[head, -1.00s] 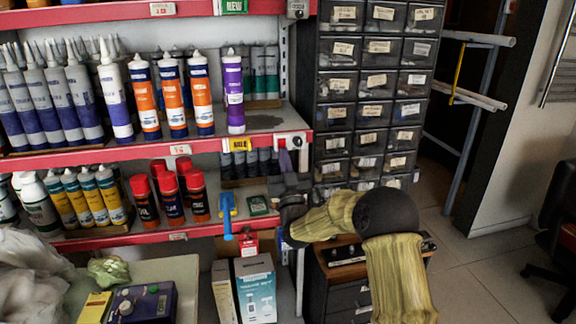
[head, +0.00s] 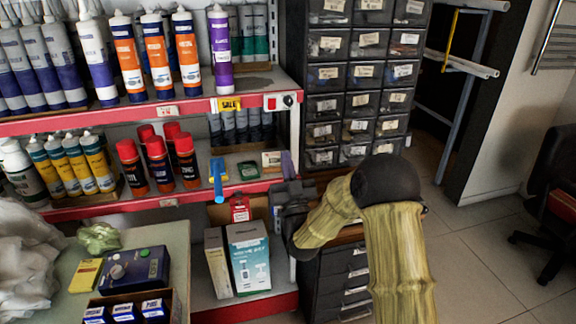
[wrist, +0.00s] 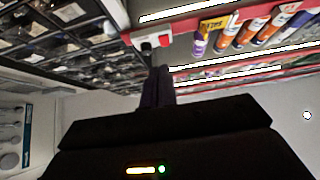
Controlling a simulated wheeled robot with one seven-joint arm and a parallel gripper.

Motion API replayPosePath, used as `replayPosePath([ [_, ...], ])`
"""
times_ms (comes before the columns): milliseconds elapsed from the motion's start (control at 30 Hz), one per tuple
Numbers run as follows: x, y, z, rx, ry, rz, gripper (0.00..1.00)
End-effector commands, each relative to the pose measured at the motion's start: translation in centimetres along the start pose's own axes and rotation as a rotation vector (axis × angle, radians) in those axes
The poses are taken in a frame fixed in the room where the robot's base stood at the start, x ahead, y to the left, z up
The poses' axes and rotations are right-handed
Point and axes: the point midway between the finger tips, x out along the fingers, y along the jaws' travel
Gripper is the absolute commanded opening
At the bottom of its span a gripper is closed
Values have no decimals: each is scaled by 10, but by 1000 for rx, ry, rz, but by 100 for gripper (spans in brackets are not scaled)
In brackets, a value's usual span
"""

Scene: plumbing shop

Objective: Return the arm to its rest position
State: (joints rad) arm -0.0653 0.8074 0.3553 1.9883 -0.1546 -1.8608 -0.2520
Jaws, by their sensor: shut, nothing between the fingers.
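My arm, in a yellowish cover with a dark round elbow, is bent and reaches in from the lower right.
A red-edged shelf (head: 130,118) holds tubes and spray cans at left. A drawer cabinet (head: 335,75) stands behind my arm. Cardboard boxes (head: 248,258) sit low beside my gripper. A table with a blue device (head: 135,270) is lower left. Open floor (head: 480,250) lies right.

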Motion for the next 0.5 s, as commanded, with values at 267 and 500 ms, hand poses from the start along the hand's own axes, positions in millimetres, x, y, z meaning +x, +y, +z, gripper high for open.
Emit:
replayPosePath([
  [267, -2, 5, 0, -5, -1, 6, 0],
  [500, -1, 7, 4, -15, -70, -11, 0],
])
